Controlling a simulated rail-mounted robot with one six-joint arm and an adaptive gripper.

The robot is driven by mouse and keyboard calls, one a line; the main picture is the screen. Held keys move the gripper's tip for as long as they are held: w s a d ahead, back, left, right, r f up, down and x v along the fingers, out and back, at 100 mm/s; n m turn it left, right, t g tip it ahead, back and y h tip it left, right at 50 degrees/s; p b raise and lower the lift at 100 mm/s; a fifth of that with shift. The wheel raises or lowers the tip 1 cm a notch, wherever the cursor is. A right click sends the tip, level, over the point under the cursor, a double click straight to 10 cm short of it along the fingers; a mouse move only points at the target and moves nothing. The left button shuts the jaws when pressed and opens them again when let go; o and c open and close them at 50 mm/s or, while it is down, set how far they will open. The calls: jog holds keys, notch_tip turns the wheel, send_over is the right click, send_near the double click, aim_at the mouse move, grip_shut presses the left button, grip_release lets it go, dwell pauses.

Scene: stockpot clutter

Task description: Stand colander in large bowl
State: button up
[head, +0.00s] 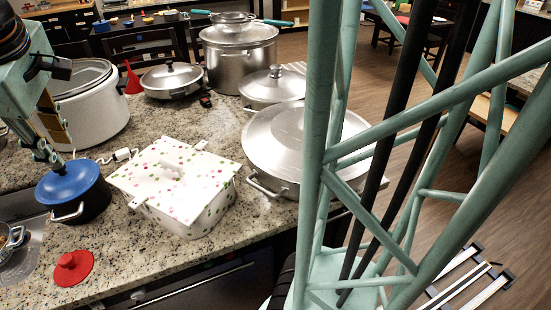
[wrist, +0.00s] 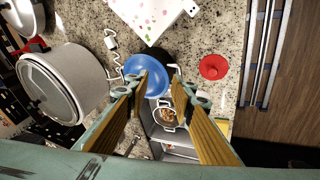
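I cannot pick out a colander or a large bowl with certainty. A metal vessel (head: 12,240) at the left edge of the head view may be a colander. In the wrist view it seems to be the round one with brown contents (wrist: 167,116), in the sink area. A shallow metal piece (head: 233,17) with teal handles sits on the tall stockpot (head: 238,62); its type is unclear. My gripper (head: 52,158) hangs above a dark pot with a blue lid (head: 68,182). In the wrist view my gripper (wrist: 161,92) is open and empty, its fingers apart.
A polka-dot box (head: 170,175), a large lidded pot (head: 300,145), a white cooker (head: 85,110), a red funnel (head: 132,78) and smaller lidded pans crowd the granite counter. A red lid (head: 72,267) lies near the front edge. Bare counter shows around it.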

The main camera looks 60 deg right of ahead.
jog(key=s+d+r+m+g+y, duration=0.1)
jog(key=s+m, duration=0.6)
jog(key=s, duration=2.3)
jog(key=shift+s+d+r, duration=0.2)
jog(key=shift+s+d, duration=0.05)
jog(key=shift+d, duration=0.45)
jog(key=shift+w, duration=0.1)
notch_tip(320, 180, down, 2)
jog(key=shift+b, duration=1.15)
